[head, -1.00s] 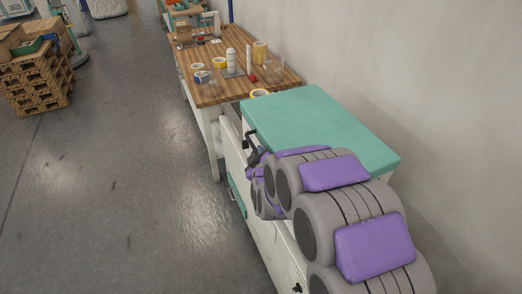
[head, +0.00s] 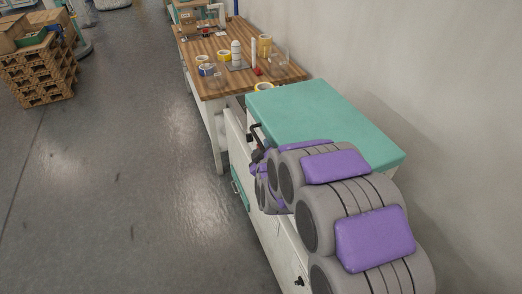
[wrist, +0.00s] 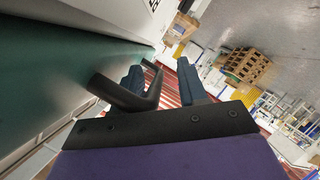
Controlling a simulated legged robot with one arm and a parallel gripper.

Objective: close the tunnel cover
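The teal cover (head: 325,120) lies flat-looking on top of the white machine in the head view. A black handle (head: 253,135) sticks out at its left side. In the wrist view a teal surface (wrist: 45,75) fills the left, with the black bent handle (wrist: 122,95) close in front of me. My gripper (wrist: 162,80) has two blue fingers standing apart. The left finger appears within the handle's loop; the right finger is to the right of the handle. I cannot tell whether they touch it. In the head view my arm largely hides the gripper.
A wooden workbench (head: 218,58) with tape rolls and bottles stands beyond the machine. A wall (head: 430,60) runs along the right. The grey floor (head: 120,180) on the left is clear, with stacked pallets (head: 45,80) farther back.

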